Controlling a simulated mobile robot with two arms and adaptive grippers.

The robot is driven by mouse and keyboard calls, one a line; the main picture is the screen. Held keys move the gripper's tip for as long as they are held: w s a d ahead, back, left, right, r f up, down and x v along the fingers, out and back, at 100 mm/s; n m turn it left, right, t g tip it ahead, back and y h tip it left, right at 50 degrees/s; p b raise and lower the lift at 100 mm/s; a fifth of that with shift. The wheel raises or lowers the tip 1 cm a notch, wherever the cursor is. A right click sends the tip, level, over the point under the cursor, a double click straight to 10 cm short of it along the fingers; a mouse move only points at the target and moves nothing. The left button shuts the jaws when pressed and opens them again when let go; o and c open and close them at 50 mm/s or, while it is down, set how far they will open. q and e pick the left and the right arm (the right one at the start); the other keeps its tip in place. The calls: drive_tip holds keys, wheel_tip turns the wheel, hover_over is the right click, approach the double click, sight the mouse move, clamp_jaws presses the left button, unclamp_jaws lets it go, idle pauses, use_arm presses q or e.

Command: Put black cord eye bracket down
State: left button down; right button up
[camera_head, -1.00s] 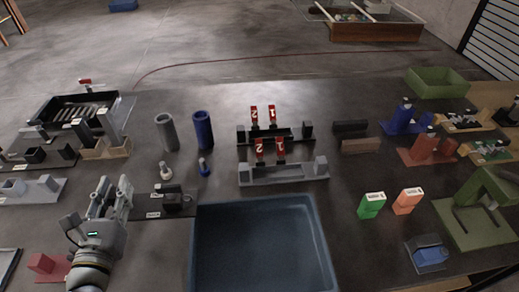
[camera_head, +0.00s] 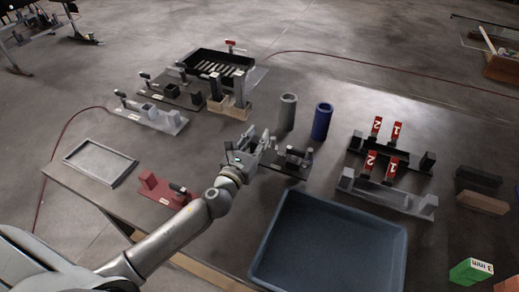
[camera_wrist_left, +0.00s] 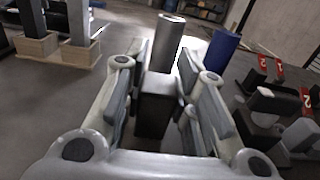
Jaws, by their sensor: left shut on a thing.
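The piece stands upright between the two fingers. In the head view the gripper mostly hides it, and I cannot tell whether it touches the table. My right gripper is not in view.
A grey cylinder (camera_head: 287,112) and a blue cylinder (camera_head: 321,121) stand just behind the gripper. A blue bin (camera_head: 325,255) lies in front. A red fixture (camera_head: 160,190) and an empty grey tray (camera_head: 100,162) are at left.

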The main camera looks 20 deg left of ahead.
sight(279, 155)
use_arm(q)
drive_tip(key=shift+w+f, duration=0.5)
drive_tip(key=shift+f, duration=0.05)
drive_tip(key=f, duration=0.1)
drive_tip(key=f+b, duration=0.2)
drive_tip(key=shift+w+d+f, duration=0.1)
drive_tip(key=shift+w+f, duration=0.15)
drive_tip(key=shift+f, duration=0.1)
drive_tip(key=c, duration=1.2)
unclamp_jaws()
drive_tip(key=shift+f, duration=0.1)
